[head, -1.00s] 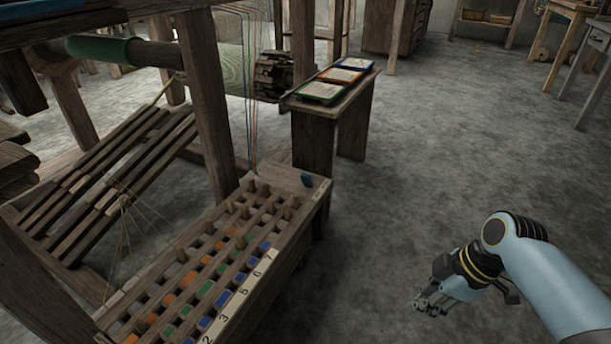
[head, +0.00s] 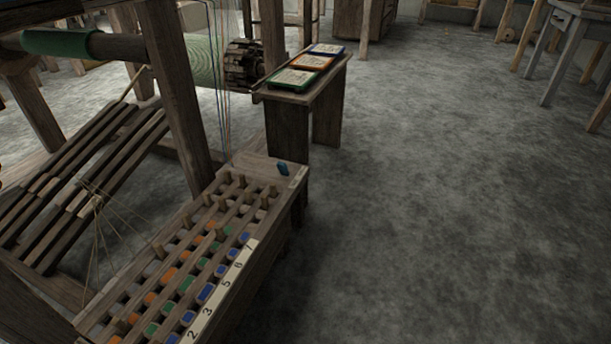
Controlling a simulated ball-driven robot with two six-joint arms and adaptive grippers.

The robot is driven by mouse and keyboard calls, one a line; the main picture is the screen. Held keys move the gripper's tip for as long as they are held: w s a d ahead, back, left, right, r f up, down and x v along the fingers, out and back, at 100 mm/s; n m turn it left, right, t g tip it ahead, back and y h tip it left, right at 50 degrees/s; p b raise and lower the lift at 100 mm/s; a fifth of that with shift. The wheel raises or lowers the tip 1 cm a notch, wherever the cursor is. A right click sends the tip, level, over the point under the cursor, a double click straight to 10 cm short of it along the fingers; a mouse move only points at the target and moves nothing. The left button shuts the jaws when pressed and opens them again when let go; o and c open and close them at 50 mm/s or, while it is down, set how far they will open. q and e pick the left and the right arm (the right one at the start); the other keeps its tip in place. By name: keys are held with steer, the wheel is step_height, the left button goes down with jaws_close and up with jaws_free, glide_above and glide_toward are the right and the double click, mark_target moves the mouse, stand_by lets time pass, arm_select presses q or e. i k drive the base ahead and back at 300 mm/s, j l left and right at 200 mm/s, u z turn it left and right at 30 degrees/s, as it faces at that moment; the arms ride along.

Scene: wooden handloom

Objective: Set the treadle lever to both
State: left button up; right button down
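The loom's treadles (head: 82,182) are several long dark wooden bars at the left, with cords tied around them. A slotted wooden board (head: 262,167) stands in front of the loom, with pegs, coloured squares and a numbered strip (head: 221,290). A small blue-teal piece (head: 283,169) sits at the far end of the board. I cannot tell whether it is the treadle lever, and no label reading "both" is legible. Neither of my grippers is in view.
A narrow wooden stand (head: 289,125) beyond the board holds blue, orange and green framed cards (head: 308,64). The loom post (head: 176,95) rises between the treadles and the board. The grey floor (head: 430,200) to the right is open. Wooden furniture (head: 570,35) stands at the far right.

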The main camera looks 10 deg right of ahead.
mark_target(281, 167)
steer(key=u, duration=1.95)
steer(key=l, duration=2.2)
steer(key=k, duration=0.1)
